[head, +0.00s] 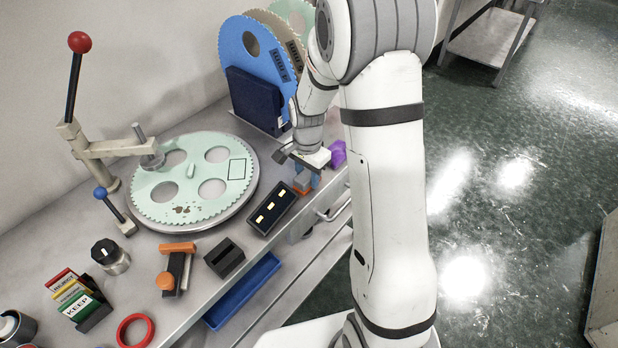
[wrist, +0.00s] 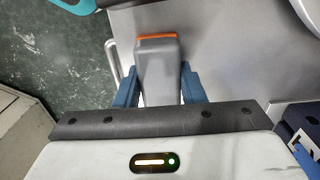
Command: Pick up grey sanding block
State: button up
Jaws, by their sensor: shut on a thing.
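The grey sanding block (head: 302,182), with an orange layer along one face, is near the bench's right edge in the head view. In the wrist view the block (wrist: 158,62) sits between the two blue fingers, its orange edge at the far end. My gripper (wrist: 160,74) is shut on it, one finger against each side. In the head view my gripper (head: 305,177) comes down over the block and partly hides it. I cannot tell whether the block touches the bench.
A dark box with yellow windows (head: 271,209) lies close left of the block. A purple item (head: 337,153) is just behind my gripper. A blue rack (head: 255,101) holds upright discs at the back. A pale green toothed disc (head: 190,205) lies further left.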

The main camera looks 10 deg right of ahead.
aim_at(307, 173)
jog(key=shift+r, duration=0.15)
notch_tip(307, 173, up, 10)
jog(key=shift+f, duration=0.1)
dwell(0.4)
jog(key=o, duration=0.4)
jog(key=shift+c, duration=1.1)
